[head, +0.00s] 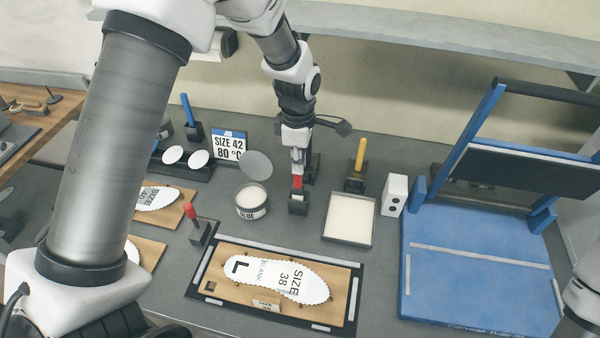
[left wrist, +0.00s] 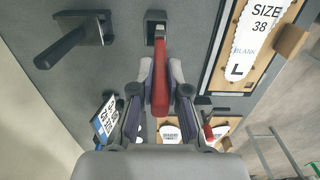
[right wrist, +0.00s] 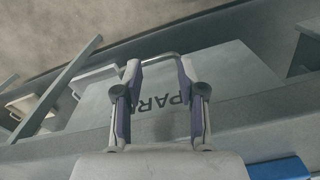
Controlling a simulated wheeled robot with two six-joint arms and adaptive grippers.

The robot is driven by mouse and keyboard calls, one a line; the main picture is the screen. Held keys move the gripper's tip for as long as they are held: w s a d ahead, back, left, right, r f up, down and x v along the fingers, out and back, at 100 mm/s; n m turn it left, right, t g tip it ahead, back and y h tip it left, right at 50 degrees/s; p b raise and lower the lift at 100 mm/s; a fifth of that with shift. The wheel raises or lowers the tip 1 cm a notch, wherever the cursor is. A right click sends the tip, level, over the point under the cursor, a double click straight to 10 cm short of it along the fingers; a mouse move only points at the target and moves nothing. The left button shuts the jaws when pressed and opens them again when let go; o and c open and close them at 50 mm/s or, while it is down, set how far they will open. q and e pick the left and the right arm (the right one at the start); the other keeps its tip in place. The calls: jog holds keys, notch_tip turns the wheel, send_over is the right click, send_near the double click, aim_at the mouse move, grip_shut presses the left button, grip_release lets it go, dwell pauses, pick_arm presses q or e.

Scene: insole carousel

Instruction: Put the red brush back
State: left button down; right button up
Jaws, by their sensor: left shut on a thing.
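The red brush (head: 297,183) is upright at the middle of the bench, in my left gripper (head: 298,168). The left wrist view shows the brush (left wrist: 160,80) between the closed fingers (left wrist: 160,88). A small dark holder (head: 298,205) is directly under the brush; it also shows in the left wrist view (left wrist: 155,18). The brush's lower end meets the holder's opening, but I cannot tell how deep it sits. My right gripper (right wrist: 160,75) is open and empty in the right wrist view, above a grey surface with "PAR" lettering.
A glue pot (head: 251,205) stands just left of the holder, a white tray (head: 349,219) to its right. A yellow-handled brush (head: 361,152), a blue-handled one (head: 188,109) and another red-handled tool (head: 189,211) stand around. An insole board (head: 205,287) lies in front; a blue press (head: 480,280) stands right.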

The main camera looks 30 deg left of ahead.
pick_arm(q)
jog(key=f, duration=0.4)
jog(key=shift+w+f+p, duration=0.3)
jog(key=shift+p, duration=0.1)
jog(key=shift+f, duration=0.15)
jog(key=c, duration=1.3)
grip_release()
jog(key=shift+a, duration=0.1)
jog(key=shift+o, duration=0.7)
jog(key=shift+w+f, duration=0.1)
jog(key=shift+w, duration=0.05)
jog(key=shift+r, duration=0.45)
notch_tip(320, 180, up, 12)
jog(key=shift+f+b, duration=0.25)
jog(key=shift+b, duration=0.9)
jog(key=shift+a, duration=0.1)
pick_arm(e)
jog(key=shift+w+f, duration=0.4)
jog(key=shift+f, duration=0.25)
